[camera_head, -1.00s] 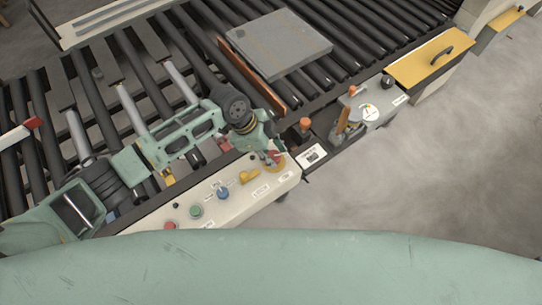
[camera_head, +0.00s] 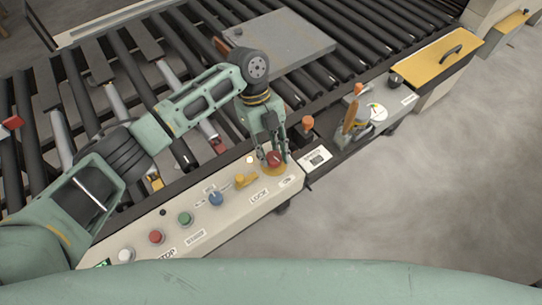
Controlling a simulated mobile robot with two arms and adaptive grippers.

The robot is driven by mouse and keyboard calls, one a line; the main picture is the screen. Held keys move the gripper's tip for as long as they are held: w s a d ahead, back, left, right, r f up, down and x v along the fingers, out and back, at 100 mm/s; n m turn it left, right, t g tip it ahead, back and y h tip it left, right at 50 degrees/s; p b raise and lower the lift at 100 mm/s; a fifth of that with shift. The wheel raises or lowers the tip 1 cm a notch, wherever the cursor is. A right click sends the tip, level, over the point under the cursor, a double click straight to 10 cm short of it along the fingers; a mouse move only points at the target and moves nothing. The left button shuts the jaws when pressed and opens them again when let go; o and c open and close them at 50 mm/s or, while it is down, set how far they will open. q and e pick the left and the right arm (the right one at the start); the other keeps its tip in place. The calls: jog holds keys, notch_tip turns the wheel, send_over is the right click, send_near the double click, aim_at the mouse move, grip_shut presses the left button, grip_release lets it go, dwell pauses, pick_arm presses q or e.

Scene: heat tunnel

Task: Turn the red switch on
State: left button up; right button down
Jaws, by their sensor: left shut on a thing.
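The red switch (camera_head: 274,157) sits on a round yellow base at the right end of the cream control panel (camera_head: 226,221), near the "ON" label. My left gripper (camera_head: 273,161) points down over it, with its fingers around the red switch and shut on it. The fingers partly cover the switch and its base, so its exact turn angle is hard to tell. My right gripper is not in view.
A roller conveyor with a grey plate (camera_head: 283,40) lies behind. A gauge (camera_head: 377,112) stands to the right.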

pick_arm(q)
jog(key=shift+s+a+f+m+y+b, duration=0.1)
jog(key=shift+f+m+y+b, duration=0.2)
jog(key=shift+m+y+b, duration=0.55)
jog(key=shift+m+h, duration=0.35)
jog(key=o, duration=1)
jog(key=shift+a+r, duration=0.1)
jog(key=shift+a, duration=0.05)
jog(key=shift+r, duration=0.1)
jog(key=shift+r, duration=0.1)
